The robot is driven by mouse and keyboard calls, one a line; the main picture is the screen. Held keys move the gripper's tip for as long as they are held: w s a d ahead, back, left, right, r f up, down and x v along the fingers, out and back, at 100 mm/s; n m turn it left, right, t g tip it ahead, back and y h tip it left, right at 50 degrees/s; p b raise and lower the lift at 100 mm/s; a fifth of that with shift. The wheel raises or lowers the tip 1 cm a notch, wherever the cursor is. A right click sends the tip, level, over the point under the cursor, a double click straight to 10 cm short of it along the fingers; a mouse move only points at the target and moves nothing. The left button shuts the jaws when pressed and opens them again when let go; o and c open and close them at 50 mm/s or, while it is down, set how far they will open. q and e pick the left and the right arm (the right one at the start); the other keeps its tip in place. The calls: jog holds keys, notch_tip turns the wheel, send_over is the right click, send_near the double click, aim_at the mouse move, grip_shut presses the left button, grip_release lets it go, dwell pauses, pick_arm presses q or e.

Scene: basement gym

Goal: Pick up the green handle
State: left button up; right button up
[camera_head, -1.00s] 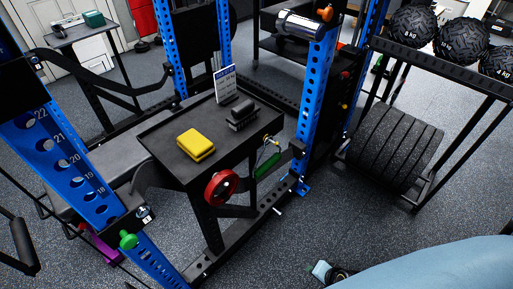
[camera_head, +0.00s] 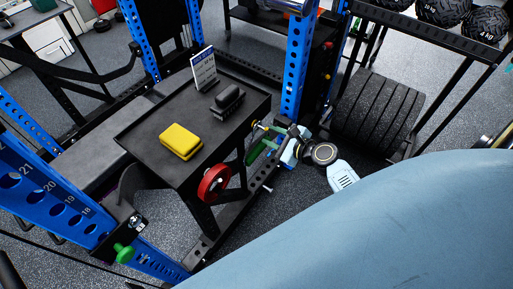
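The green handle (camera_head: 257,151) hangs at the right side of the black table, below its top edge. Part of it is hidden by the gripper. My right gripper (camera_head: 275,142) comes in from the right, close beside the handle. Its fingers are small and overlap the handle in the picture, so I cannot tell whether they touch it or how far apart they are. My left gripper is not in view.
The black table (camera_head: 146,129) carries a yellow block (camera_head: 181,141), a dark object (camera_head: 228,98) and a sign (camera_head: 203,69). A red wheel (camera_head: 214,183) and blue rack uprights (camera_head: 297,65) stand near the handle. Weight plates (camera_head: 377,112) fill the right.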

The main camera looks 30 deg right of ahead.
jog(key=x, duration=0.6)
jog(key=shift+w+r+b, duration=0.15)
jog(key=shift+r+b, duration=0.25)
grip_shut()
dwell(1.0)
